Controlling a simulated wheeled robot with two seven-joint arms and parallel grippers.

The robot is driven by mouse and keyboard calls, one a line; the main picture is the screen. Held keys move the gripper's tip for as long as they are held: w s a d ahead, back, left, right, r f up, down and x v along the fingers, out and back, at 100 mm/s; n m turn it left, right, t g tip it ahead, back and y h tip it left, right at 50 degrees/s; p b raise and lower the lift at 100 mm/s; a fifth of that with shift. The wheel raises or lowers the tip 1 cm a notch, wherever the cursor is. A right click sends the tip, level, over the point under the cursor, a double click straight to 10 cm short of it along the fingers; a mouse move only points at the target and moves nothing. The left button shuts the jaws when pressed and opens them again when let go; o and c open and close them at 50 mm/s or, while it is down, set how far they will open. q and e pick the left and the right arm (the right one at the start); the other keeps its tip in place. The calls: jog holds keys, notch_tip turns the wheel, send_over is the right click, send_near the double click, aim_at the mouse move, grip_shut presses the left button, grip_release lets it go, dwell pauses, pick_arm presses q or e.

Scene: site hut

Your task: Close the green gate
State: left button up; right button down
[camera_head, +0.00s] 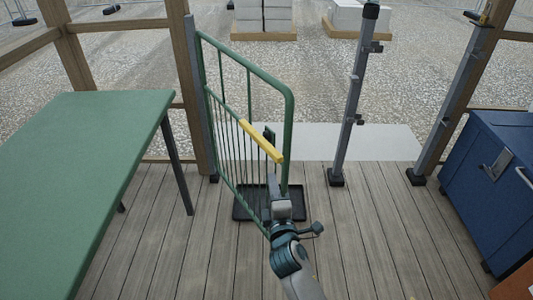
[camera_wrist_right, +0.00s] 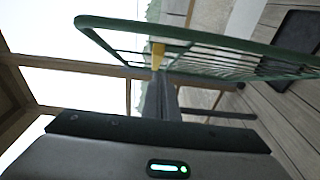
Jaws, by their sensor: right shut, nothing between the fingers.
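The green gate (camera_head: 245,125) is a tube frame with vertical bars and a yellow handle bar (camera_head: 262,141). It is hinged on the grey post at its left and stands swung inward over the deck, clear of the latch post (camera_head: 351,105). My right gripper (camera_head: 270,180) is shut and empty, close to the gate's near face just below the yellow bar. In the right wrist view the gate (camera_wrist_right: 200,45) crosses the top, with the yellow bar (camera_wrist_right: 157,56) beyond the fingers (camera_wrist_right: 160,95). I cannot tell whether they touch. My left gripper is not in view.
A green table (camera_head: 90,175) stands at the left and a blue chest (camera_head: 500,190) at the right. A dark mat (camera_head: 243,214) lies under the gate. A pale slab (camera_head: 385,143) lies beyond the opening. Deck between mat and chest is clear.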

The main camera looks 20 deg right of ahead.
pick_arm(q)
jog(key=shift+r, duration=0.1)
pick_arm(e)
jog(key=shift+s+d+r, duration=0.1)
jog(key=shift+d+r, duration=0.1)
jog(key=shift+r, duration=0.15)
